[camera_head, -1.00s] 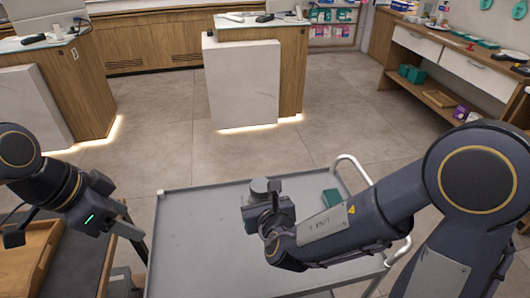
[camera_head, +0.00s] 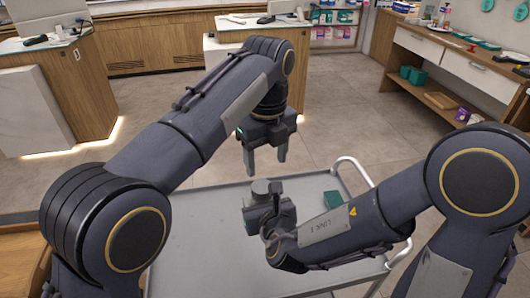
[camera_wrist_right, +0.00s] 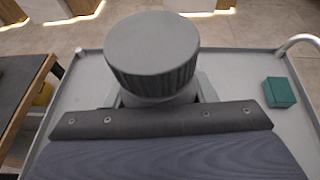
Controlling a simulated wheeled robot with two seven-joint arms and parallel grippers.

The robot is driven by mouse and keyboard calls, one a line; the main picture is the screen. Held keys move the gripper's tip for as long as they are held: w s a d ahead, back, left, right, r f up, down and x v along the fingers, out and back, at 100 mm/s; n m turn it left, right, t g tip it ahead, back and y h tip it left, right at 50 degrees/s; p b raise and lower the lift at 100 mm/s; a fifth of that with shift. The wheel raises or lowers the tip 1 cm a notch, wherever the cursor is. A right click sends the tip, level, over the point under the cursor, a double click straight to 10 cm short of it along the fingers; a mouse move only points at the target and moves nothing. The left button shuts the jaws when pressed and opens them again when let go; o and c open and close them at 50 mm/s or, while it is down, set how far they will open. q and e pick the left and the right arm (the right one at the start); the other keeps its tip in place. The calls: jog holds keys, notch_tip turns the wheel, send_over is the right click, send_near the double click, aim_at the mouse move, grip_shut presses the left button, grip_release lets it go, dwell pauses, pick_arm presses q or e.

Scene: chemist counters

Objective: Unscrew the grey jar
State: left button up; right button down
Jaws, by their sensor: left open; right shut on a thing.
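The grey jar (camera_head: 261,189) is above the grey cart, held by my right gripper (camera_head: 265,212). In the right wrist view its ribbed grey lid (camera_wrist_right: 152,52) faces up, and the jar's body is mostly hidden behind the gripper. My right gripper (camera_wrist_right: 155,100) is shut on the jar below the lid. My left gripper (camera_head: 266,160) is open, fingers pointing down, just above the jar in the head view, with nothing between its fingers. I cannot tell the exact gap between its fingertips and the lid.
The grey cart (camera_head: 200,225) has a raised rim and a white handle (camera_head: 356,170) on its right. A small green box (camera_head: 333,198) stands on the cart right of the jar; it also shows in the right wrist view (camera_wrist_right: 279,92). Wooden counters stand behind.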

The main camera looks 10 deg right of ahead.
aim_at(266, 184)
pick_arm(q)
notch_tip(266, 184, down, 7)
jog(key=shift+a+f, duration=0.1)
jog(key=shift+f, duration=0.1)
jog(key=shift+r, duration=0.1)
